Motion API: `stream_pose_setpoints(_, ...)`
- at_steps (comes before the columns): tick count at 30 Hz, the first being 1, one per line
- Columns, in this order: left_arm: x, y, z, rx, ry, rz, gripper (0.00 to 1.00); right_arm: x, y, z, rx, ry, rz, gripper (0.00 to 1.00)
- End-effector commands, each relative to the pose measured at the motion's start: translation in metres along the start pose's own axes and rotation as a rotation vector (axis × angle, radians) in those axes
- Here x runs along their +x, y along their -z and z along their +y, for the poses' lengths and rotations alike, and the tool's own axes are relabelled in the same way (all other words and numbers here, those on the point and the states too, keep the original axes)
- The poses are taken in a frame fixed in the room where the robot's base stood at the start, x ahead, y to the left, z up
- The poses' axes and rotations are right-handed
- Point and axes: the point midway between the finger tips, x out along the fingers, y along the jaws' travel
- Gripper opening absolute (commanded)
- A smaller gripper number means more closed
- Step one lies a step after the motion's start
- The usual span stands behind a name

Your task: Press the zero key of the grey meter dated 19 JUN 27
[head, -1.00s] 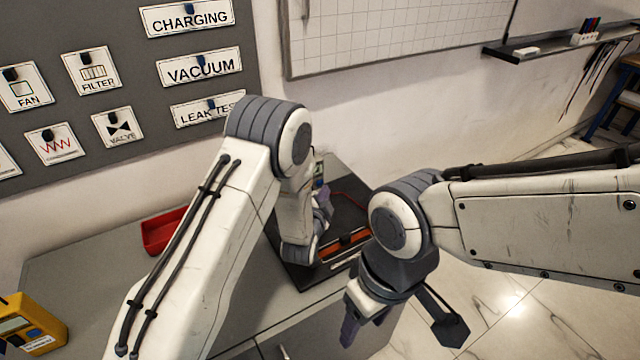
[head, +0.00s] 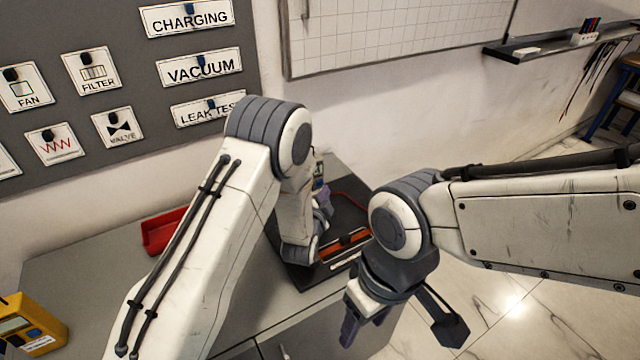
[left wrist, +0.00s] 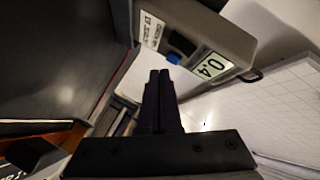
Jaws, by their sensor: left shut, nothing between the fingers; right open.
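A grey meter (left wrist: 205,35) fills the upper middle of the left wrist view, turned on its side. Its lit display (left wrist: 213,65) reads 0.4, and a blue key (left wrist: 174,59) sits beside it. A white label (left wrist: 152,30) on the meter has printing too blurred to read surely. My left gripper (left wrist: 160,76) is shut and empty, its tips just short of the blue key in the picture; I cannot tell whether they touch. In the head view the meter (head: 318,170) is mostly hidden behind my left gripper (head: 324,203). My right gripper (head: 360,325) is open and empty.
A yellow meter (head: 35,325) stands at the bench's left front. A red tray (head: 160,232) lies near the wall. A dark mat (head: 345,212) with an orange-red item (head: 345,245) lies below my left gripper. The grey bench (head: 85,270) is bare between.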

Motion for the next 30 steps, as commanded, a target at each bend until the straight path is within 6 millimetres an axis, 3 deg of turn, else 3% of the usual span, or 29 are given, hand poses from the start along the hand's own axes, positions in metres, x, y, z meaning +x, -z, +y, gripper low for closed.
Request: stream_pose_setpoints(30, 0.0059, -0.0045, -0.0047, 0.000, 0.000, 0.000, 0.00, 0.0038, -0.0002, 0.0003, 0.000, 0.000, 0.000, 0.59)
